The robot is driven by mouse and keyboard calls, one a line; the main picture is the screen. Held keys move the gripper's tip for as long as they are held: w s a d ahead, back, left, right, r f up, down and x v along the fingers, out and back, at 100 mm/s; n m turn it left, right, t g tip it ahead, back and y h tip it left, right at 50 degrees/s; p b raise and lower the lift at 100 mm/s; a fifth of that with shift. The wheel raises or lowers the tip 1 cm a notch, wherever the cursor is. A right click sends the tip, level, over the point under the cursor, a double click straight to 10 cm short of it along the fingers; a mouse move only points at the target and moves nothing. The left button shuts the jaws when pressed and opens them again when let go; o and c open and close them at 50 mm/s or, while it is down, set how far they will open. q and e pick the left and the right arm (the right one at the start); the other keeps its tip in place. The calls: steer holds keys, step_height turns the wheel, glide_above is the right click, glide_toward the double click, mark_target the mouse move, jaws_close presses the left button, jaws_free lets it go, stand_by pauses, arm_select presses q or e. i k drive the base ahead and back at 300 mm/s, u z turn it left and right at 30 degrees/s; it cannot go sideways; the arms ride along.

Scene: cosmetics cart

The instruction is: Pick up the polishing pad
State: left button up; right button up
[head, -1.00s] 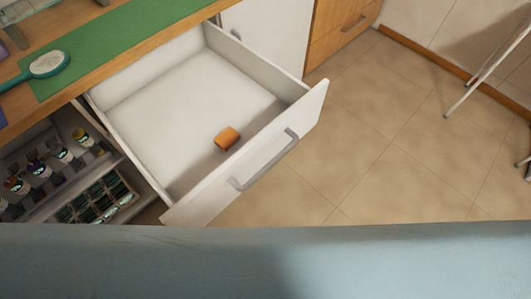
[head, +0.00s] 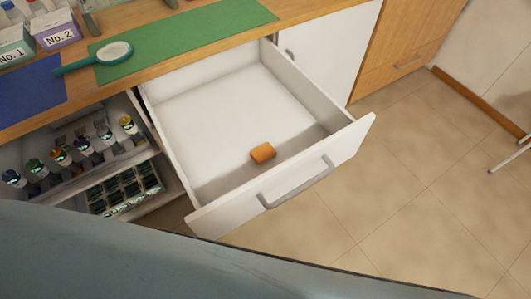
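A small orange block, which looks like the polishing pad (head: 263,153), lies on the floor of an open white drawer (head: 205,110). It rests near the drawer's front panel, a little right of the drawer's middle. The drawer is pulled out from under the wooden counter, with a grey bar handle (head: 297,184) on its front. Nothing else shows in the drawer. Neither of my grippers is in view.
On the counter (head: 180,40) lie a green mat (head: 210,27), a white-faced brush (head: 114,52) and a blue mat (head: 30,92). Boxes marked No.1 (head: 13,47) and No.2 (head: 57,33) stand behind. Bottles (head: 83,146) fill a shelf left of the drawer.

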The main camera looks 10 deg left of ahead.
mark_target(264, 153)
steer(key=u, duration=0.5)
steer(key=k, duration=1.2)
steer(key=u, duration=0.05)
steer(key=i, duration=0.8)
steer(key=u, duration=0.3)
